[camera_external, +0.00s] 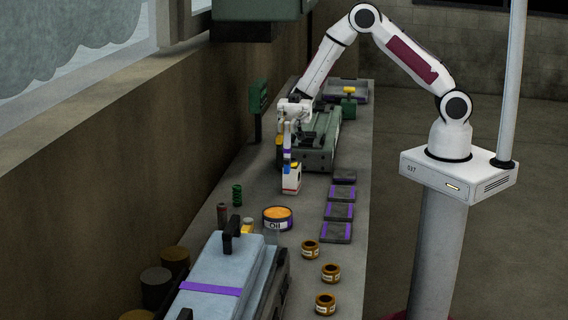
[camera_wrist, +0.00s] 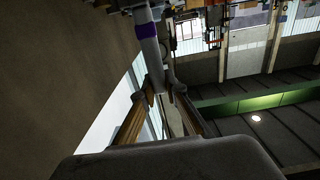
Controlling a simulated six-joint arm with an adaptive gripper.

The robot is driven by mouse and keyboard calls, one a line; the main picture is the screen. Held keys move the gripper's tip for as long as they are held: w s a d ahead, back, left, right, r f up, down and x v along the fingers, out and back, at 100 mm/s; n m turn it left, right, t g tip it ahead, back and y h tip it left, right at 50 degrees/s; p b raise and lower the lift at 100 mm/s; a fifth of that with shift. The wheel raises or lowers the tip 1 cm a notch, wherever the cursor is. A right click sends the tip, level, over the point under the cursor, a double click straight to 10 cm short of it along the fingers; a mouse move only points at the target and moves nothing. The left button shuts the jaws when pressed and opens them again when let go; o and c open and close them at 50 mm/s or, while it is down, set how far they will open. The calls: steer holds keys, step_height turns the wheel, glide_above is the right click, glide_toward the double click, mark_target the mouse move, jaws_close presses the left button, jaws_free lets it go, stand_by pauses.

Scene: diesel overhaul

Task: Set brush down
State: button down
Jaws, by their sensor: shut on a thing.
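The brush (camera_wrist: 146,30) is a pale grey rod with a purple band. In the wrist view it runs from between my fingertips to the top edge, and its far end is cut off. My gripper (camera_wrist: 165,95) is shut on it. A white box-like thing with a red stripe (camera_external: 291,180) shows just below. I cannot tell whether the brush touches it.
The bench (camera_external: 310,230) holds an orange-filled tin (camera_external: 277,216), dark purple-edged pads (camera_external: 339,211), several brass rings (camera_external: 330,272), a green spring (camera_external: 237,195) and a pale blue case (camera_external: 215,285) in front. The green block (camera_external: 318,150) stands behind. A wall borders the left.

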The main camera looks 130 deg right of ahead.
mark_target(287, 157)
steer(key=shift+f, duration=3)
steer(key=shift+f, duration=1.9)
steer(key=c, duration=2)
jaws_free()
steer(key=shift+c, duration=0.2)
